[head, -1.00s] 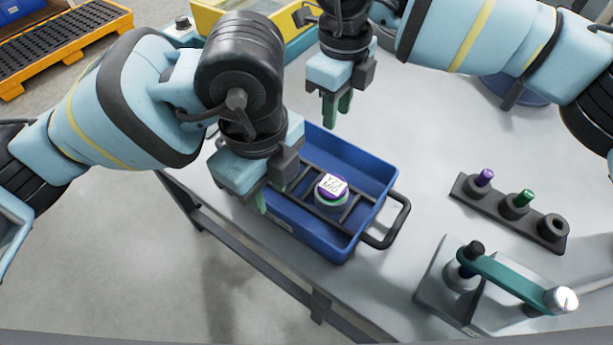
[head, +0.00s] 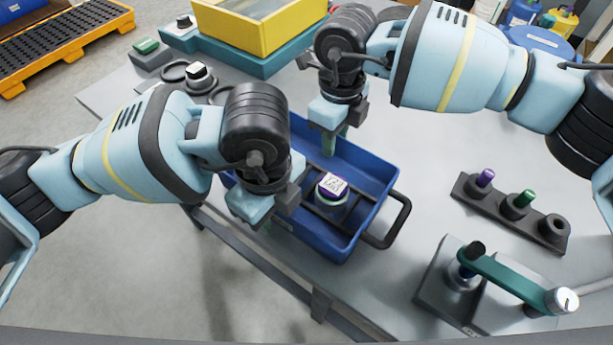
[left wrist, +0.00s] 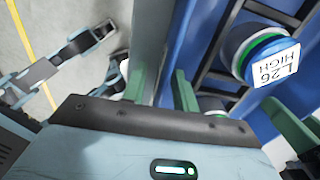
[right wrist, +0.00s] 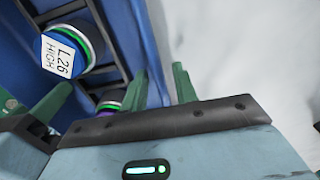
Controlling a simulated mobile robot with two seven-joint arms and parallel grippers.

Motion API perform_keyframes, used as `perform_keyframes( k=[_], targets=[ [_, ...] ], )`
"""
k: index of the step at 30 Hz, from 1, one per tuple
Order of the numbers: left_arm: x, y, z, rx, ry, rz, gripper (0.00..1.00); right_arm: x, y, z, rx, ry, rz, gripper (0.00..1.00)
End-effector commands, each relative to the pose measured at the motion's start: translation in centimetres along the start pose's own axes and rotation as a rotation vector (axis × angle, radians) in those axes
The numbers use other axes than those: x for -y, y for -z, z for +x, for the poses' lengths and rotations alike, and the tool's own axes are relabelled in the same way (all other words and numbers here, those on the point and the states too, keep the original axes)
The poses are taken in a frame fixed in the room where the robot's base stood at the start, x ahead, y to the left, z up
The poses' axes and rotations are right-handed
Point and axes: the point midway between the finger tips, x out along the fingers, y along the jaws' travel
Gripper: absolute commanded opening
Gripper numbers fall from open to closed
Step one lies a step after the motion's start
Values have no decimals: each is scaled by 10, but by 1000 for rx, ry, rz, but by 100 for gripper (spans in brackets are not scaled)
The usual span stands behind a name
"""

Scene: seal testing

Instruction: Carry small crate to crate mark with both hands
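The small crate (head: 375,170) is an open blue box with a black handle on its right end, standing on the grey table. I cannot make out the crate mark.
A black holder (head: 510,212) with purple and green pegs stands to the right. A teal-handled device (head: 500,285) stands at the near right. A yellow bin (head: 260,25) is at the back.

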Motion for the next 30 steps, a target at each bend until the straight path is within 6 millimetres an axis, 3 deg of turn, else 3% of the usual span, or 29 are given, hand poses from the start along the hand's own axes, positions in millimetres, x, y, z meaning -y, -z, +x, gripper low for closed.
perform_keyframes(
  k=[1,6,23,30],
  targets=[
    [0,0,0,0,0,0,22,0,0,0,0,0,0,22],
    [0,0,0,0,0,0,0,0,0,0,0,0,0,0],
    [0,0,-2,0,3,0,0,1,-1,-3,3,2,1,0],
    [1,0,-12,5,9,0,0,1,-1,-14,8,8,1,0]
  ],
)
